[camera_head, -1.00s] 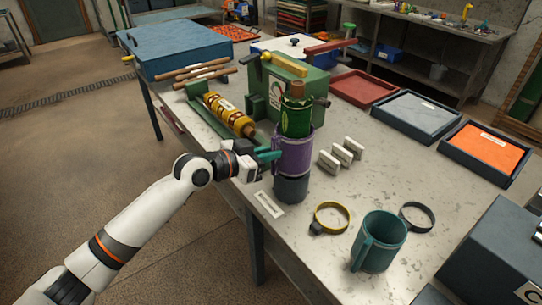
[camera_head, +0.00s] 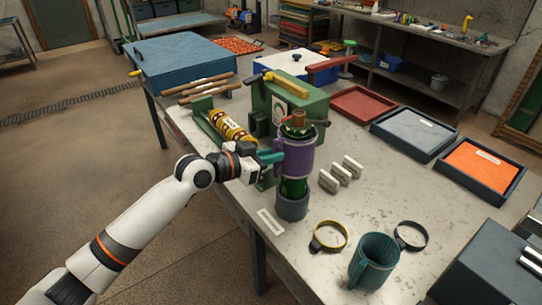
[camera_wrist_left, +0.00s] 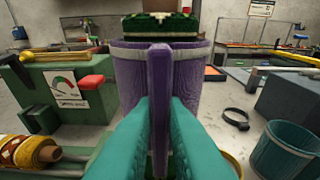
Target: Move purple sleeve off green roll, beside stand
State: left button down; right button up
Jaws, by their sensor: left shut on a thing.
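The purple sleeve (camera_head: 299,157) is around the upper part of the green roll (camera_head: 294,187), which shows above and below it. The roll stands upright in the dark grey stand (camera_head: 291,206), and the sleeve is clear above the stand. My left gripper (camera_head: 272,156) is shut on the sleeve's handle; in the left wrist view its teal fingers (camera_wrist_left: 160,140) pinch the upright purple handle (camera_wrist_left: 160,85). The far side of the sleeve is hidden. My right gripper is not in view.
A white label (camera_head: 270,222) lies left of the stand. A yellow ring (camera_head: 328,237), a dark ring (camera_head: 411,236) and a teal mug (camera_head: 374,261) are in front. Several pale blocks (camera_head: 341,174) sit to the right. A green machine (camera_head: 290,103) stands behind.

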pick_arm(q)
notch_tip(320, 180, up, 21)
jog(key=p, duration=1.5)
jog(key=shift+p, duration=0.35)
dwell(0.4)
dwell(0.4)
